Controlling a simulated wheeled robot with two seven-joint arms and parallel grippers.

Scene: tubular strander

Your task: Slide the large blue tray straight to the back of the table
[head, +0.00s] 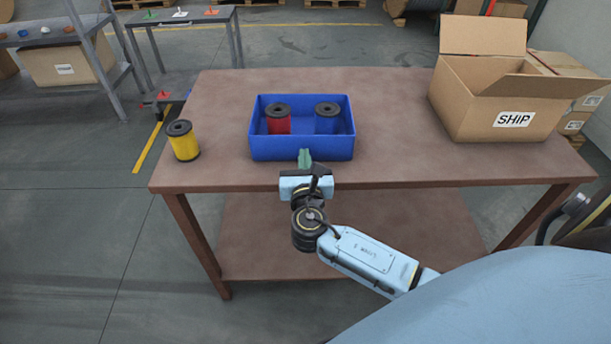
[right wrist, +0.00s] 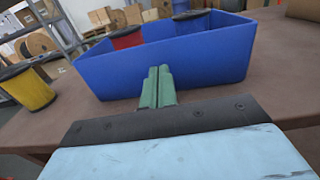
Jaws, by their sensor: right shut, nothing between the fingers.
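The large blue tray (head: 302,148) sits on the brown table (head: 400,165), a little left of its middle and short of the back edge. A red spool (head: 278,122) and a blue spool (head: 327,120) stand inside it. My right gripper (head: 304,156) is shut and empty, with its green fingers at the tray's front wall. In the right wrist view the fingers (right wrist: 158,88) point at the front wall of the tray (right wrist: 200,62); I cannot tell whether they touch it. My left gripper is not in view.
A yellow spool (head: 183,141) stands on the table left of the tray, and shows in the right wrist view (right wrist: 28,88). An open cardboard box (head: 470,110) marked SHIP stands at the table's right end. The tabletop behind the tray is clear.

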